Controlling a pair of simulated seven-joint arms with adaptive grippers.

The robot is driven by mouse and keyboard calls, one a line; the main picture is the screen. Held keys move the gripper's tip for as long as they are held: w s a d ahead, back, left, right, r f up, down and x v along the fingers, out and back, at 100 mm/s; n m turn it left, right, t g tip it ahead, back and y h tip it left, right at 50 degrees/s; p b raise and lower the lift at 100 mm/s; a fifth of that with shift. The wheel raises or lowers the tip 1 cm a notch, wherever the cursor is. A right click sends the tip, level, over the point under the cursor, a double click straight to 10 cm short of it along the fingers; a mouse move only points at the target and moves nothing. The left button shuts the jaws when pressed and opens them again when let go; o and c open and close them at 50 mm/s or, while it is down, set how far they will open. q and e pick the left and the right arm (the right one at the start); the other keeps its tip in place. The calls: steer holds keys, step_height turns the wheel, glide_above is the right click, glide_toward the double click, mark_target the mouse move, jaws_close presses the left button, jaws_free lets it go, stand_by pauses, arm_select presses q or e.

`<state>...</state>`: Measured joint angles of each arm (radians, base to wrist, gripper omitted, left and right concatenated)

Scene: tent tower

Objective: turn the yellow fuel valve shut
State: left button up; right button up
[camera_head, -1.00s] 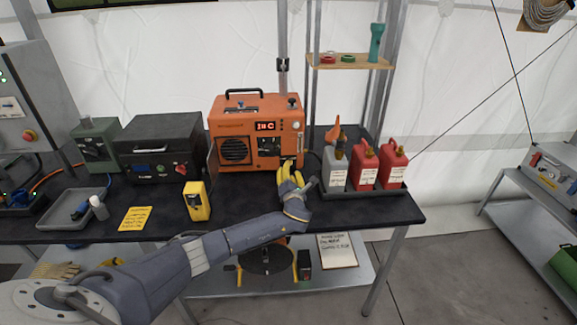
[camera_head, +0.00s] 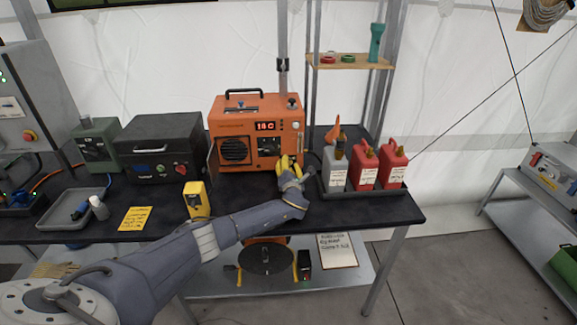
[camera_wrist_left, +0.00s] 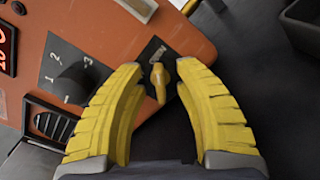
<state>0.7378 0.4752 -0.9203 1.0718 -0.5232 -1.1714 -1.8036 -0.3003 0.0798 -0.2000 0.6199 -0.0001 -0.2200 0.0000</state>
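The yellow fuel valve (camera_wrist_left: 158,80) is a small lever on a dark plate at the edge of the orange heater's front panel (camera_wrist_left: 100,25). In the left wrist view it lies between the two yellow fingers of my left gripper (camera_wrist_left: 160,68), which are open, with gaps on both sides. In the head view my left gripper (camera_head: 289,163) is at the lower right front of the orange heater (camera_head: 228,122) and hides the valve. The heater's display is lit red. My right gripper is not in view.
A black dial (camera_wrist_left: 80,82) with numbers sits left of the valve. Right of the gripper, a dark tray (camera_head: 365,192) holds a grey can and two red cans (camera_head: 362,165). A yellow device (camera_head: 197,200) stands on the table's (camera_head: 160,185) front half. A black case (camera_head: 160,145) is left of the heater.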

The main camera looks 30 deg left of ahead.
arm_select(q)
jaws_close()
steer(key=shift+n, duration=0.3)
steer(key=n, duration=1.7)
steer(key=shift+a, duration=0.1)
steer(key=shift+n, duration=0.3)
stand_by(0.5)
steer(key=shift+o, duration=0.2)
jaws_free()
